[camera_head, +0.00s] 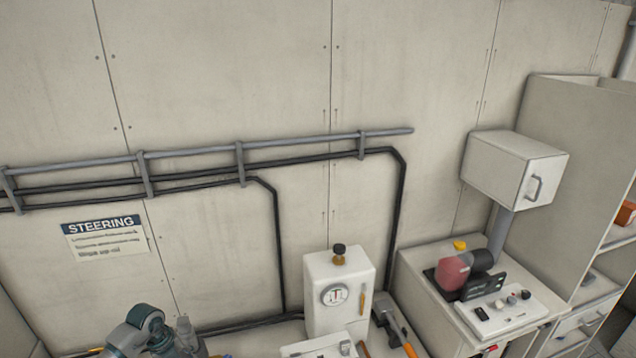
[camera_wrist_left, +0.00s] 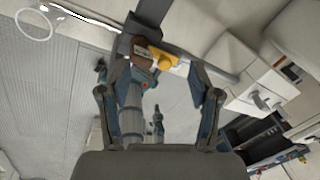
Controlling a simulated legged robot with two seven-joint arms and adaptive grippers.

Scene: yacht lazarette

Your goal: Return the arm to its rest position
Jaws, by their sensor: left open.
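My left arm (camera_head: 145,335) shows as grey and teal links at the bottom left of the head view; its gripper is not visible there. In the left wrist view my left gripper (camera_wrist_left: 160,72) has its two fingers spread wide apart, open. A yellow and brown item (camera_wrist_left: 170,58) shows near the fingertips; I cannot tell whether it lies beyond them or touches one. Grey and teal cylindrical parts behind the fingers look like my own body. My right gripper is in neither view.
A white pump unit with a gauge (camera_head: 338,295) stands at the bottom centre. To its right is a white console (camera_head: 500,310) with a red and black item (camera_head: 465,268). A wall box (camera_head: 510,168) hangs above. Pipes (camera_head: 210,150) run along the wall by a STEERING sign (camera_head: 105,237).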

